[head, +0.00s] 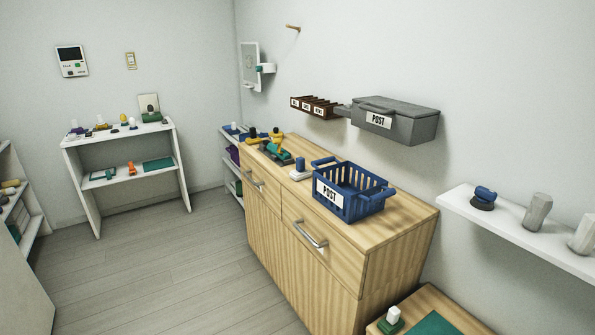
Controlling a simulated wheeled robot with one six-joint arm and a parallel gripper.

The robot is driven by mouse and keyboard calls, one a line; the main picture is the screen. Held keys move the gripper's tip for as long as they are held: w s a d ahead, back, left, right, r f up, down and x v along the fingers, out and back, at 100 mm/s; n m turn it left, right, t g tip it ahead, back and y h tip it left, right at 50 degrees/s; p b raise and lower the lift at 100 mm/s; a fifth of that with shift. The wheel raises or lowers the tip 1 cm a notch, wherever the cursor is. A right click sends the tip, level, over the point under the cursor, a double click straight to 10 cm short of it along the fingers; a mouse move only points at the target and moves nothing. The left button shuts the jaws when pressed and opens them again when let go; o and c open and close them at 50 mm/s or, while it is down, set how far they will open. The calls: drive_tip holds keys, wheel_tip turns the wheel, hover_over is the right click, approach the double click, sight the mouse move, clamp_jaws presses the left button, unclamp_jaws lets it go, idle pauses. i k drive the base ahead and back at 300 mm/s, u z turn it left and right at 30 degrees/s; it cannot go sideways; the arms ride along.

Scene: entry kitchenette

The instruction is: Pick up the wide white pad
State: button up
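No object stands out clearly as a wide white pad. On the wooden cabinet top (390,235), left of the blue basket, a small item with a white flat base (296,177) and a blue upper part is the nearest match. It is too small to tell whether it is a pad. At the bottom right, a white knob-like piece (394,312) stands on a green base (390,326). My gripper is not in view.
A blue basket (348,200) labelled POST stands on the cabinet, with green and yellow items (280,157) behind it. A grey POST box (398,120) hangs above. A white shelf (510,230) juts out at right. The wooden floor (170,265) at left is clear.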

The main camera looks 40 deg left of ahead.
sight(301, 172)
drive_tip(key=u, duration=2.65)
drive_tip(key=i, duration=2.75)
drive_tip(key=z, duration=2.65)
drive_tip(key=i, duration=1)
drive_tip(key=u, duration=0.05)
